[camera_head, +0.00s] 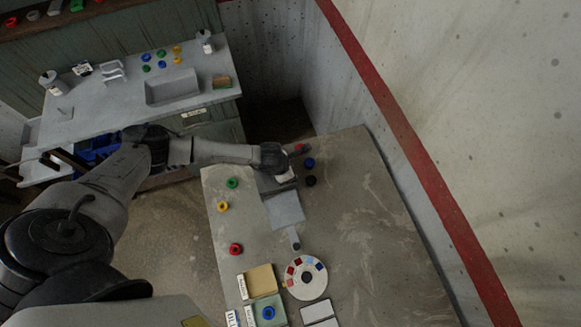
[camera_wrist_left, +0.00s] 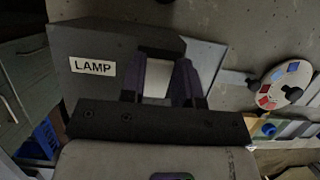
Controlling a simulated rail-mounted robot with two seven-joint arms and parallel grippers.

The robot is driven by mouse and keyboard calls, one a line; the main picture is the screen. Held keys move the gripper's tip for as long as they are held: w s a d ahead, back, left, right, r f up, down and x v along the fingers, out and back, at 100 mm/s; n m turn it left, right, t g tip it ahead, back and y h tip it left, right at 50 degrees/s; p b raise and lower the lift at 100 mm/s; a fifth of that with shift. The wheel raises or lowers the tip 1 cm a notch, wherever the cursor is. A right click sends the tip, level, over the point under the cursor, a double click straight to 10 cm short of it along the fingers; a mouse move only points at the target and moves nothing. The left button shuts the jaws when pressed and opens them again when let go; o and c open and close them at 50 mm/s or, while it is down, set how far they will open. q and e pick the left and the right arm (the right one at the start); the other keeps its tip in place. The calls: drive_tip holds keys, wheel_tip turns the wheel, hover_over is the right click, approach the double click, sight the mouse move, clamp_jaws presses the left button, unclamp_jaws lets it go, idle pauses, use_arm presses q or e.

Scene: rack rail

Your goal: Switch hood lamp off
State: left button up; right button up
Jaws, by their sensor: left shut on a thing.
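A dark grey box with a white LAMP label (camera_wrist_left: 93,67) stands in front of my left gripper in the left wrist view. My left gripper (camera_wrist_left: 164,78) has its two dark fingers on either side of a small pale piece (camera_wrist_left: 156,80) at the box and is shut on it. In the head view, the left gripper (camera_head: 282,172) reaches over the grey table beside a light grey plate (camera_head: 285,210). The gripper and wrist hide most of the box there. I cannot tell whether a lamp is lit. My right gripper is not in view.
The stone-look table (camera_head: 340,220) carries red, green, yellow, blue and black round pieces, a disc with coloured patches (camera_head: 305,277) and labelled trays (camera_head: 262,281). A bench with a sink (camera_head: 172,87) stands at the back left. A wall with a red stripe borders the right.

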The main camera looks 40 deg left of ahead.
use_arm(q)
drive_tip(key=o, duration=0.9)
drive_tip(key=shift+r, duration=0.1)
drive_tip(key=shift+b+v, duration=1.1)
drive_tip(key=shift+v, duration=5.7)
